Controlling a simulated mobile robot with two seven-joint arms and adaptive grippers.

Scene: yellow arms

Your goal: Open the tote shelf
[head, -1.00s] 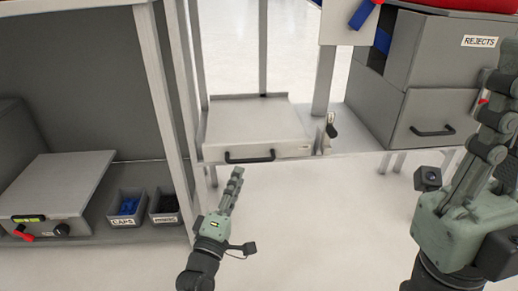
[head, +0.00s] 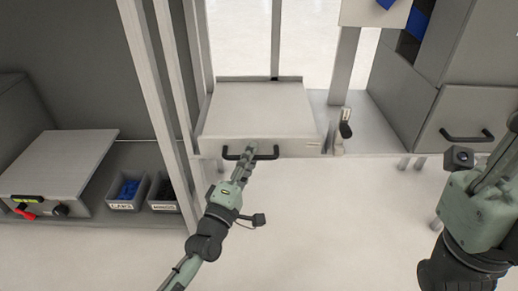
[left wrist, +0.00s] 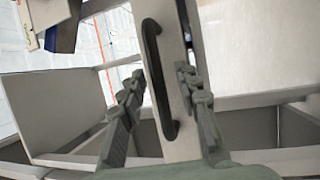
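The tote shelf (head: 262,108) is a pale grey flat-topped unit with a black bar handle (head: 268,153) on its front, in the middle of the head view. My left gripper (head: 248,152) is at this handle and covers its middle. In the left wrist view the black handle (left wrist: 152,62) runs upright between the two spread fingers of my left gripper (left wrist: 160,92). The fingers are open, with gaps beside the handle; I cannot tell whether either touches it. My right gripper (head: 505,150) is at the right edge of the head view, with its fingers partly cut off.
A grey drawer cabinet (head: 455,115) with a black handle stands at the right. A small lever (head: 346,128) stands right of the shelf. Upright posts, bins of caps (head: 127,192) and a grey box (head: 60,162) are at the left. The floor in front is clear.

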